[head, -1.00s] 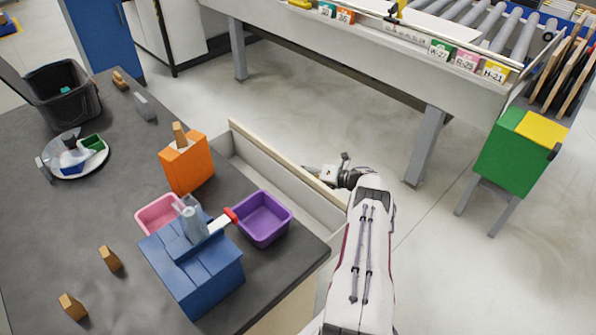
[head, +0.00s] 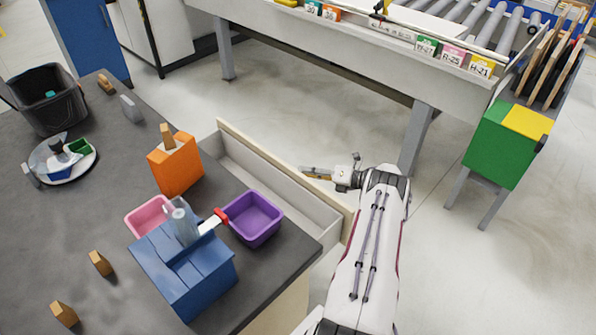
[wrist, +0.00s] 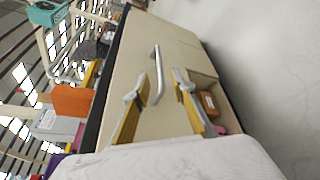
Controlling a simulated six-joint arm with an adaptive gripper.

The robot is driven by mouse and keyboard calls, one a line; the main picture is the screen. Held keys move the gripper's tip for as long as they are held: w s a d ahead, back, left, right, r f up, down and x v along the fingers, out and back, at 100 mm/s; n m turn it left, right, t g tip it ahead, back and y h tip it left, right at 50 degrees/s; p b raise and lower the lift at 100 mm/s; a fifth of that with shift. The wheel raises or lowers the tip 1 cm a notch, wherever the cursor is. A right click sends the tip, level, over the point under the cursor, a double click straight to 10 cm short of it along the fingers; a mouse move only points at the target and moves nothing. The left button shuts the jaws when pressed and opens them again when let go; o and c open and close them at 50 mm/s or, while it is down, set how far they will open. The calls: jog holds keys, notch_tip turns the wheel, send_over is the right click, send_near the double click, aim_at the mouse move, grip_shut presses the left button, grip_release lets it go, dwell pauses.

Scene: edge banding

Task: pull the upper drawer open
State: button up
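The upper drawer (head: 270,165) stands out from under the dark worktop, its pale open box visible in the head view. Its front panel (wrist: 180,48) fills the middle of the wrist view, with a grey bar handle (wrist: 159,75) on it. My gripper (head: 308,173) is just outside the drawer front in the head view. In the wrist view my gripper (wrist: 156,85) is open, one finger on each side of the handle's line. The handle shows between and beyond the fingertips, with gaps on both sides; I see no contact. The handle is hidden in the head view.
The worktop (head: 90,215) holds an orange block (head: 175,170), a blue block (head: 185,270), a purple bin (head: 255,218) and a pink bin (head: 148,214). A brown box (wrist: 208,104) shows in an opening beside the front. A conveyor table (head: 350,65) stands across clear floor.

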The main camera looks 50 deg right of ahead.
jog(key=shift+v, duration=1.95)
